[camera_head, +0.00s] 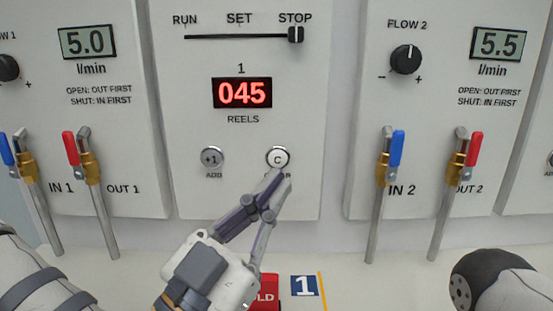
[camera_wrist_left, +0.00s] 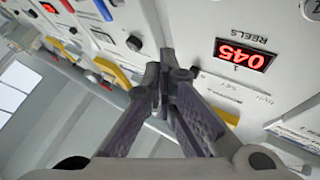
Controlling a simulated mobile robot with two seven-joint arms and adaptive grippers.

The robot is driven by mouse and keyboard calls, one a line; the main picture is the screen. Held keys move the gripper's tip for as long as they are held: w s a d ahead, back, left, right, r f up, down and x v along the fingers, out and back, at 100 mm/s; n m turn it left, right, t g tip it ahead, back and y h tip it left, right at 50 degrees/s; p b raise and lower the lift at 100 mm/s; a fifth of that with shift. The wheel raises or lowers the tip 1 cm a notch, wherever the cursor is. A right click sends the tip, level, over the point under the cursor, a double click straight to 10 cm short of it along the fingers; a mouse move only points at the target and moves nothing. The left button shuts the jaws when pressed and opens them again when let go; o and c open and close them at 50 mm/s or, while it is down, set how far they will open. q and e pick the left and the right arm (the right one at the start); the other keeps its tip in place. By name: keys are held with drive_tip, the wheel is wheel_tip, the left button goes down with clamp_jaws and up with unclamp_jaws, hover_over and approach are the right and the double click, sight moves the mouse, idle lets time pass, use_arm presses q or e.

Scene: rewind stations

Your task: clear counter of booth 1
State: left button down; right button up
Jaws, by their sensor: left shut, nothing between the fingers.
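The booth 1 panel holds the counter (camera_head: 242,93), a red display that reads 045 above the word REELS. It also shows, turned over, in the left wrist view (camera_wrist_left: 245,55). Below it are the +1 ADD button (camera_head: 212,158) and the round white C button (camera_head: 277,157). My left gripper (camera_head: 279,176) is shut and empty, its tips at the lower edge of the C button and over part of its label. I cannot tell whether they touch the button. The left wrist view shows the closed fingers (camera_wrist_left: 166,75). My right gripper is out of view.
The slider knob (camera_head: 296,35) above the counter stands at STOP. Valves with blue and red handles flank the panel, such as the red one of OUT 1 (camera_head: 71,148) and the blue one of IN 2 (camera_head: 397,149). A red block (camera_head: 266,285) sits below.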

sight(273, 165)
use_arm(q)
drive_tip(key=w+b, duration=0.2)
drive_tip(key=w, duration=0.6)
drive_tip(key=shift+w, duration=0.3)
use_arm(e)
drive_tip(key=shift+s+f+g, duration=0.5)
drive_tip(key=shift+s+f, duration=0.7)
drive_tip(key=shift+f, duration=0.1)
use_arm(q)
drive_tip(key=shift+w, duration=0.4)
drive_tip(key=shift+w, duration=0.4)
drive_tip(key=shift+s, duration=0.15)
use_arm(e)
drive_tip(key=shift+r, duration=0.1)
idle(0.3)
use_arm(q)
drive_tip(key=shift+s+r+p, duration=0.1)
drive_tip(key=shift+s+p, duration=0.2)
drive_tip(key=shift+s, duration=0.35)
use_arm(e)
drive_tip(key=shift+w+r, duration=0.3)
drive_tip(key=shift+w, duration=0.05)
